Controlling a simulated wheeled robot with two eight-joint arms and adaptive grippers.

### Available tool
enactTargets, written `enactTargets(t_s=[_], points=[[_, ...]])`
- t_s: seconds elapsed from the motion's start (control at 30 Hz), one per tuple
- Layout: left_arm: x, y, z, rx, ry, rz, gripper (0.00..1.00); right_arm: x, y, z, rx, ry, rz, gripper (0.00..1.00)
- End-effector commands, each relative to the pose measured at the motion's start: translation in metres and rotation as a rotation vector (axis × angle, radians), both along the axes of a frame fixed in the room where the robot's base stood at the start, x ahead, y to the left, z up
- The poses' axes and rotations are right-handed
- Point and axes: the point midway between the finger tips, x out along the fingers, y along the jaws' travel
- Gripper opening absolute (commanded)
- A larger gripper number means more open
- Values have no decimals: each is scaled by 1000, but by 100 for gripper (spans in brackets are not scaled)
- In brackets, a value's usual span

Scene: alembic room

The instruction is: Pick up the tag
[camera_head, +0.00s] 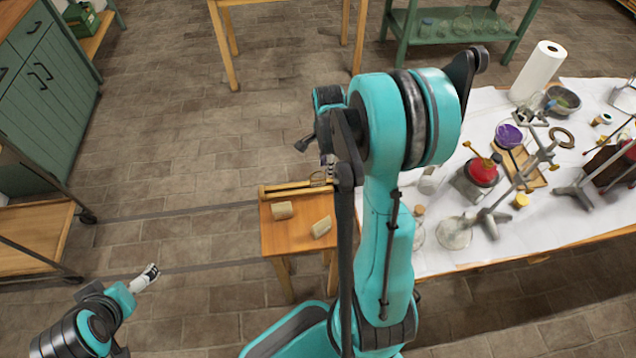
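I cannot pick out the tag with certainty. Two small tan pieces, one at the left (282,210) and one at the right (321,227), lie on a small wooden table (296,238), and either could be a tag. My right arm rises through the middle of the view and bends over this table. My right gripper (326,168) is partly hidden by the arm, near the table's back edge; its fingers are too small and covered to read. My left gripper (146,278) is low at the left, above the floor and apart from the table; its opening is unclear.
A shallow wooden tray (290,188) lies along the small table's back edge. At the right, a white-covered table (545,222) holds glass flasks, metal stands, a red vessel (482,172) and a paper roll (538,72). Green cabinets (45,100) stand at the left. The floor between is open.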

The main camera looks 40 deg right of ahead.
Motion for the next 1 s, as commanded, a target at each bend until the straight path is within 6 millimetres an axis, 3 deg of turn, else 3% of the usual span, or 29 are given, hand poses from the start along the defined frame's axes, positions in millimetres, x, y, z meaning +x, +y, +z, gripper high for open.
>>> enactTargets(t_s=[0.43,0.7,0.8,0.83,1.0], points=[[0,0,-29,0,0,0,98,0,2,-59,-1,-2,4,30],[0,0,-28,0,0,0,98,0,2,-61,-1,-2,5,30],[0,0,-28,0,0,0,98,0,2,-61,-1,-2,5,4],[0,0,-28,0,0,0,98,0,2,-61,-1,-2,5,0],[0,0,-28,0,0,0,98,0,2,-61,-1,-2,5,0]])
